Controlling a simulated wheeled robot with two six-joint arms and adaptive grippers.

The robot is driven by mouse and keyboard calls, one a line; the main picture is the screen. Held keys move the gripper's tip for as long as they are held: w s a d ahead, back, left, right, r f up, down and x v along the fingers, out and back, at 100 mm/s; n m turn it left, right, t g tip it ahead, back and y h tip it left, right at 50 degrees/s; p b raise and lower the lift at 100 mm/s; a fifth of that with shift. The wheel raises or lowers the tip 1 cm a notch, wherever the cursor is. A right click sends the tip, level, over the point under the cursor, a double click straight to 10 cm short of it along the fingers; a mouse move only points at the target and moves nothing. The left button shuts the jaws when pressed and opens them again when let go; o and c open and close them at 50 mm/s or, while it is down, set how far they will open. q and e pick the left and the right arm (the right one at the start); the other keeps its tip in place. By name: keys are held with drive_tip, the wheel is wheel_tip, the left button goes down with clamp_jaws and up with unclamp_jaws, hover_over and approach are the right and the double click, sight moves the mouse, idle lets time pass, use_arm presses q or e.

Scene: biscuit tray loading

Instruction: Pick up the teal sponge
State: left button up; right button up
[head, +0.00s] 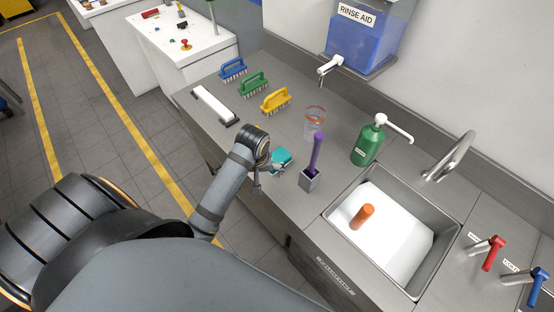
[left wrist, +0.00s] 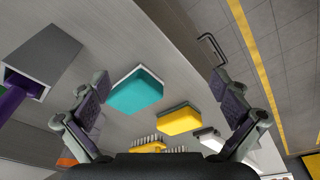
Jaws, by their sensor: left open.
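The teal sponge (head: 282,157) lies on the grey counter beside my left gripper (head: 269,177), partly hidden by it in the head view. In the left wrist view the teal sponge (left wrist: 135,93) shows whole, with a pale layer along its edge, between the lines of the two fingers and nearer the left one. My left gripper is open and empty, with its fingers spread wide. It is apart from the sponge as far as I can tell. My right gripper is in neither view.
A yellow sponge (left wrist: 179,120) lies close to the teal one. A grey holder (head: 309,181) with a purple-handled brush (head: 316,152) stands just right of my gripper. A clear cup (head: 314,120), green soap bottle (head: 368,142), several brushes and the sink (head: 335,216) are around.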

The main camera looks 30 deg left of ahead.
sight(277, 157)
use_arm(q)
drive_tip(key=w+n, duration=0.1)
drive_tip(key=w, duration=0.1)
drive_tip(key=w+r+n, duration=0.1)
drive_tip(key=w+n, duration=0.1)
drive_tip(key=w+r+n+g, duration=0.1)
drive_tip(key=w, duration=0.2)
drive_tip(key=shift+w+a+r+n, duration=0.1)
drive_tip(key=shift+a+r+n, duration=0.05)
drive_tip(key=shift+a+n, duration=0.25)
drive_tip(key=w+r+n, duration=0.3)
drive_tip(key=w, duration=0.1)
drive_tip(key=shift+g+h, duration=0.3)
drive_tip(key=shift+g, duration=0.1)
wheel_tip(277, 157, down, 5)
drive_tip(key=b, duration=0.5)
drive_tip(key=shift+s+f, duration=0.15)
drive_tip(key=shift+f, duration=0.05)
drive_tip(key=shift+d+f+b, duration=0.1)
drive_tip(key=shift+b, duration=0.25)
drive_tip(key=shift+f, duration=0.2)
drive_tip(key=f+b, duration=0.4)
drive_tip(key=b, duration=0.1)
drive_tip(key=shift+d+f, duration=0.2)
drive_tip(key=shift+f, duration=0.15)
drive_tip(key=shift+r, duration=0.1)
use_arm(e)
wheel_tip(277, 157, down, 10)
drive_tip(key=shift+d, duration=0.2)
